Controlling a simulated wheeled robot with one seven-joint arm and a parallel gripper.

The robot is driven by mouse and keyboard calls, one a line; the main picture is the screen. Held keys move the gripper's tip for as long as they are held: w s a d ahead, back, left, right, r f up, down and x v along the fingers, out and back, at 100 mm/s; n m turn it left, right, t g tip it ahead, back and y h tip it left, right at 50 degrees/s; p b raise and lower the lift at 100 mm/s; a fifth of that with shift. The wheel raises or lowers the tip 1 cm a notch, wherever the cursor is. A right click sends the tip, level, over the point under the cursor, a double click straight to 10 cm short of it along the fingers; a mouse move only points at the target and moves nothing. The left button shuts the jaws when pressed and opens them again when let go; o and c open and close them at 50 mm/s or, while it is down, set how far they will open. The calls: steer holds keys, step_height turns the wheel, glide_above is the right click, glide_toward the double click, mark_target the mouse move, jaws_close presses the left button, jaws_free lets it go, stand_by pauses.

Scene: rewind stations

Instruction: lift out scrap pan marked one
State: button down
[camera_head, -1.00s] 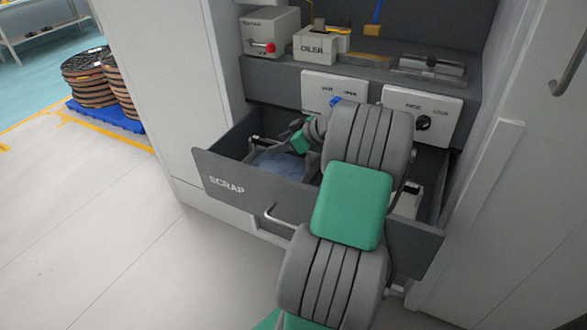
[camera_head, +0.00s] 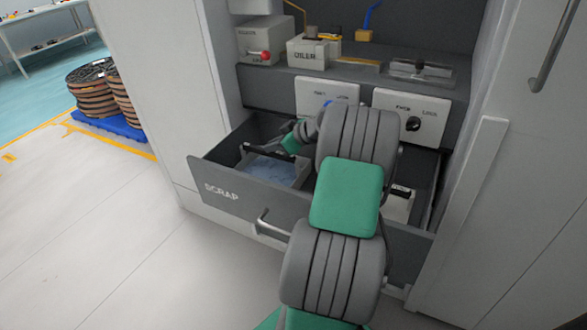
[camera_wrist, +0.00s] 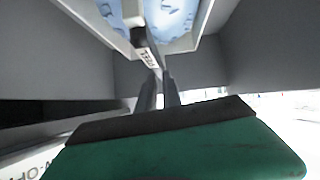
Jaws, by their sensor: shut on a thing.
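The scrap pan (camera_head: 291,184) is a grey pan with pale blue scrap in it, inside the left part of the open drawer marked SCRAP (camera_head: 222,192). A dark bar handle crosses its top. In the wrist view the pan (camera_wrist: 185,42) is at the top, with a labelled handle bar (camera_wrist: 146,50); the label is too blurred to read surely. My gripper (camera_wrist: 158,78) is shut on that handle. In the head view my arm hides part of the pan's right side, and the fingers are hard to make out.
A white box (camera_head: 398,205) sits in the drawer's right part, partly behind my arm. Two white panels with knobs (camera_head: 410,117) are above the drawer. An oiler box (camera_head: 308,52) stands on the shelf. A white cabinet side (camera_head: 465,205) bounds the right.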

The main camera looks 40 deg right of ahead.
mark_target(258, 147)
steer(key=shift+g+y, duration=0.3)
steer(key=shift+g, duration=0.2)
steer(key=f, duration=0.1)
steer(key=a+f, duration=0.1)
steer(key=f, duration=0.1)
steer(key=s+f, duration=0.1)
steer(key=shift+a+f, duration=0.3)
steer(key=shift+a, duration=0.05)
steer(key=shift+m, duration=0.4)
steer(key=w+r+p, duration=0.2)
steer(key=w+r, duration=0.1)
steer(key=w+r+p, duration=0.1)
steer(key=shift+w+d+r+p, duration=0.15)
steer(key=shift+d+r+p, duration=0.15)
steer(key=shift+d, duration=0.1)
steer(key=s+r, duration=0.2)
steer(key=r, duration=0.1)
steer(key=s+r, duration=0.1)
steer(key=shift+d+r, duration=0.35)
steer(key=shift+s+r, duration=0.15)
steer(key=shift+c, duration=2.2)
jaws_free()
steer(key=shift+r, duration=0.1)
